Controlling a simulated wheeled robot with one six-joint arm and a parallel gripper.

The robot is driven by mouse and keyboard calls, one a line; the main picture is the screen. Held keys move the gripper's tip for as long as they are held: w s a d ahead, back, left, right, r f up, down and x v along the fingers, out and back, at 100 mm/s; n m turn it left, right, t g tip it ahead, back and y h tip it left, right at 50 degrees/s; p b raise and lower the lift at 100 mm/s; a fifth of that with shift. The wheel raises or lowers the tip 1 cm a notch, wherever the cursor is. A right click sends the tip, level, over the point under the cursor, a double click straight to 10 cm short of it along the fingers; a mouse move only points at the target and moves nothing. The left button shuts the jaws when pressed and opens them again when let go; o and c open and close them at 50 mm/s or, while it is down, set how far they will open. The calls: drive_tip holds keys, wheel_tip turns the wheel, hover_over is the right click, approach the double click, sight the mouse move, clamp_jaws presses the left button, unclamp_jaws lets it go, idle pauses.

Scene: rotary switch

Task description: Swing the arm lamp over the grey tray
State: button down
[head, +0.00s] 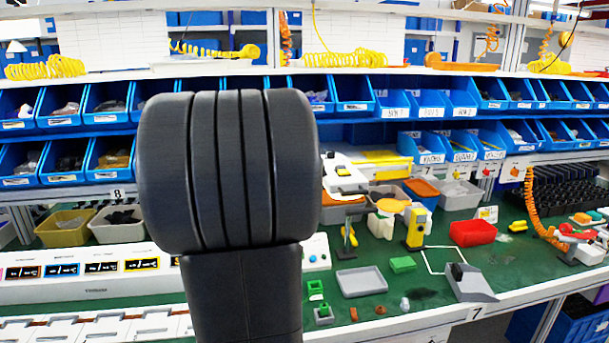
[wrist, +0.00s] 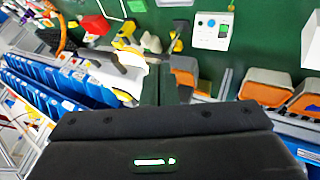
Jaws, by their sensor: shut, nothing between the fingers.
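The grey tray (head: 361,281) lies flat on the green bench top in the head view. A sliver of it shows at the top edge of the wrist view (wrist: 175,3). A small yellow and black upright thing (head: 348,237) behind the tray looks like the arm lamp, though its shape is hard to tell. It also shows in the wrist view (wrist: 177,40), just beyond my fingers. My gripper (wrist: 165,80) is shut and empty, apart from the lamp. In the head view my dark arm hides the gripper and part of the bench.
A yellow device (head: 415,228), a red bin (head: 473,233) and a green block (head: 403,265) stand right of the lamp and tray. A white button box (head: 316,252) is to the left. Blue bins (head: 355,95) line the back. Some bench around the tray is bare.

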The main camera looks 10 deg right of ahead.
sight(330, 186)
drive_tip(key=shift+w+d+r+p, duration=0.1)
drive_tip(key=shift+d+p, duration=0.3)
drive_tip(key=shift+d, duration=0.65)
drive_tip(key=shift+w+d+r+p, duration=0.1)
drive_tip(key=shift+d+p, duration=0.25)
drive_tip(key=shift+d, duration=0.65)
drive_tip(key=shift+d, duration=0.1)
